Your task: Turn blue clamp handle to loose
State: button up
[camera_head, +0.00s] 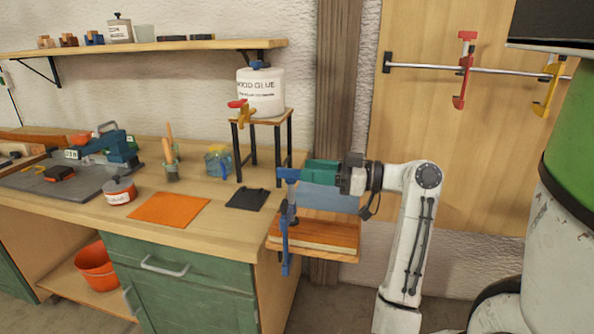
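A blue clamp (286,238) hangs upright at the right end of the workbench, by a stack of wooden laths (318,238). Its blue top piece (288,174) stands level with my gripper; which part of the clamp is the handle is too small to tell. My gripper (306,174) reaches in from the right, with a teal part pointing left at the clamp's top. It looks close to or touching the top piece; I cannot tell which. The fingertips are not distinct, so whether they are open or shut does not show.
Red (464,75) and yellow (548,90) clamps hang on a wall rail. A green drum-like shape stands right.

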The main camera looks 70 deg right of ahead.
jog(key=s, duration=0.5)
jog(key=shift+s+d, duration=0.1)
jog(key=shift+d, duration=0.15)
dwell(0.3)
